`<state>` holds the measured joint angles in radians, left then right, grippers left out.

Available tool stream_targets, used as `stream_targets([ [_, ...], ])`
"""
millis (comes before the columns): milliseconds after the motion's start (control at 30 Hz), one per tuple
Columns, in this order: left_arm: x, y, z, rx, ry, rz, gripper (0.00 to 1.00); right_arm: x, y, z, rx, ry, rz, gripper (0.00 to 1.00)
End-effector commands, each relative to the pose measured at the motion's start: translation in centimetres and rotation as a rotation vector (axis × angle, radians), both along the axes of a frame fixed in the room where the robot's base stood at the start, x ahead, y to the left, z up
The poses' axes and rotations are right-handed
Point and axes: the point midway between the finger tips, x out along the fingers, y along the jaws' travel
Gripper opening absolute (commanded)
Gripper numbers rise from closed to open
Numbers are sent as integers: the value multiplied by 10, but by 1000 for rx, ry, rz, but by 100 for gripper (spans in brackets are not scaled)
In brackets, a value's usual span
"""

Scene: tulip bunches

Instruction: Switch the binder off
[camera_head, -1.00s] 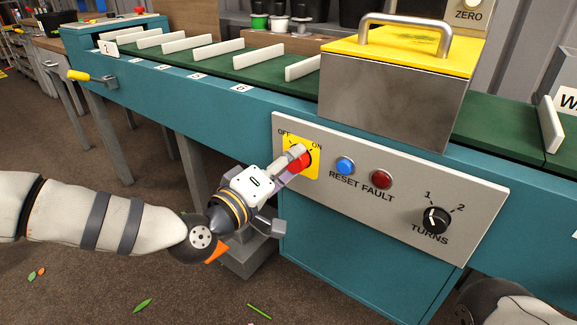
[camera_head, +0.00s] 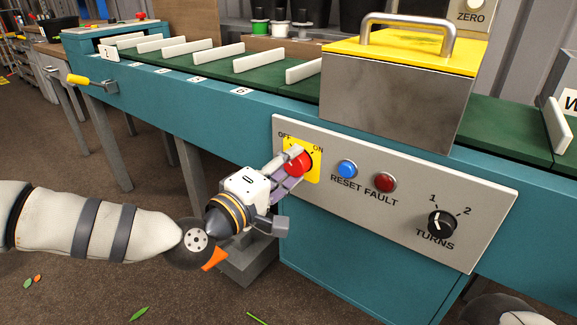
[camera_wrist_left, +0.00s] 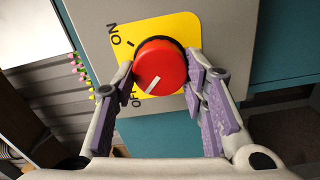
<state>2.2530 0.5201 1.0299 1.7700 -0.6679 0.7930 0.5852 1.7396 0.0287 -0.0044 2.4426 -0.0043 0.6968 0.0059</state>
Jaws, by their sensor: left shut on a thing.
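The binder's red round switch knob (camera_head: 298,160) sits on a yellow plate (camera_head: 313,171) marked OFF and ON, on the grey control panel (camera_head: 386,217). My left gripper (camera_head: 291,167) is at the knob, its purple-padded fingers on either side of it. In the left wrist view the knob (camera_wrist_left: 160,66) is between the fingers (camera_wrist_left: 163,84), and its white mark points down and left, toward the partly hidden OFF lettering. The left gripper is shut on the knob. My right gripper is out of view.
Right of the knob are a blue RESET button (camera_head: 347,169), a red FAULT button (camera_head: 385,182) and a black TURNS dial (camera_head: 440,223). Above is a metal housing (camera_head: 385,95) with a yellow lid. A green belt (camera_head: 225,64) with white slats runs along the top.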

Motion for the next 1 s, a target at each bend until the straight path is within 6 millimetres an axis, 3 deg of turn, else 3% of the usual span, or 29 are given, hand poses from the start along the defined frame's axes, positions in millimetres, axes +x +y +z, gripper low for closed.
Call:
stream_targets([
  [100,0,0,0,-2,2,0,11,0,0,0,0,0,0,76],
  [133,0,0,0,-2,1,0,44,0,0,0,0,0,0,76],
  [200,0,0,0,-2,1,0,59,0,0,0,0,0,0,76],
  [567,-4,4,0,0,1,0,59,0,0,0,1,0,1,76],
  [1000,-87,64,0,-1,0,1,59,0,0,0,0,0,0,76],
])
